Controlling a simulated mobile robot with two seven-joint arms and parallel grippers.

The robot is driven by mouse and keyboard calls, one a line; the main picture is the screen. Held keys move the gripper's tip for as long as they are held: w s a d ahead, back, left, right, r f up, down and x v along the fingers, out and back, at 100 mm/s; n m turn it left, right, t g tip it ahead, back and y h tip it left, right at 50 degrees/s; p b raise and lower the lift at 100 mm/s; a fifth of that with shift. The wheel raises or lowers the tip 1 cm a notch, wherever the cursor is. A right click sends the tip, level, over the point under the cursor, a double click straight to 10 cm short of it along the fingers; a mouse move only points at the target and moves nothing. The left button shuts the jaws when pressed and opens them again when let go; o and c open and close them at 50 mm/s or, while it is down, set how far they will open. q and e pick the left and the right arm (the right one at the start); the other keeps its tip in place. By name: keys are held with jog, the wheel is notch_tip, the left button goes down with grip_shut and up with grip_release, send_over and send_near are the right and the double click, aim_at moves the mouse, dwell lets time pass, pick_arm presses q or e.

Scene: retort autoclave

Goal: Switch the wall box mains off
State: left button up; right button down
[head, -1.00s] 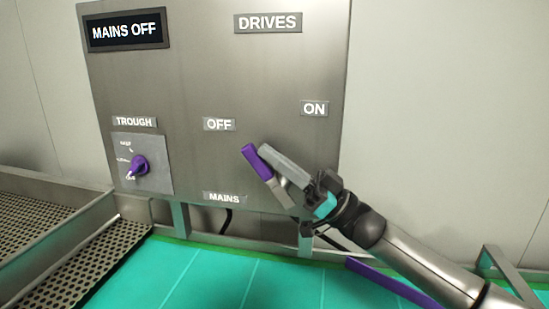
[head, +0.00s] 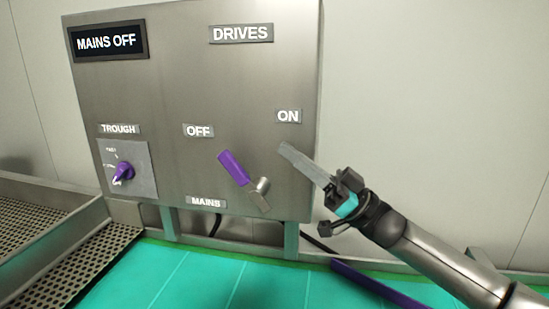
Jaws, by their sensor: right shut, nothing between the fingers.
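The grey wall box (head: 300,60) fills the left and middle of the head view. Its mains handle (head: 236,168) is a purple lever on a metal hub, above the MAINS label (head: 206,202). The lever tilts up and left, toward the OFF label (head: 199,131) and away from the ON label (head: 288,116). The display (head: 107,41) reads MAINS OFF. My right gripper (head: 285,148) is shut and empty, to the right of the lever and just below the ON label, apart from the lever. My left gripper is not in view.
A purple trough knob (head: 123,173) sits on a plate at the box's lower left. A perforated metal tray (head: 98,262) stands at lower left. The green floor (head: 215,275) lies below. A purple bar (head: 380,283) is near my right arm.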

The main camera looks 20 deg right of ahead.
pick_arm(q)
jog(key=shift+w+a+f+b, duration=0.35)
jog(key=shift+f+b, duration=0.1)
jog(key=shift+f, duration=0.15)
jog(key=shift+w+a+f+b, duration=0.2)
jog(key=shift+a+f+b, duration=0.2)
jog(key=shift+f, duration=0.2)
pick_arm(e)
jog(key=s+d, duration=0.2)
jog(key=d, duration=0.1)
jog(key=d+f, duration=0.1)
jog(key=shift+s+d, duration=0.25)
jog(key=shift+s, duration=0.15)
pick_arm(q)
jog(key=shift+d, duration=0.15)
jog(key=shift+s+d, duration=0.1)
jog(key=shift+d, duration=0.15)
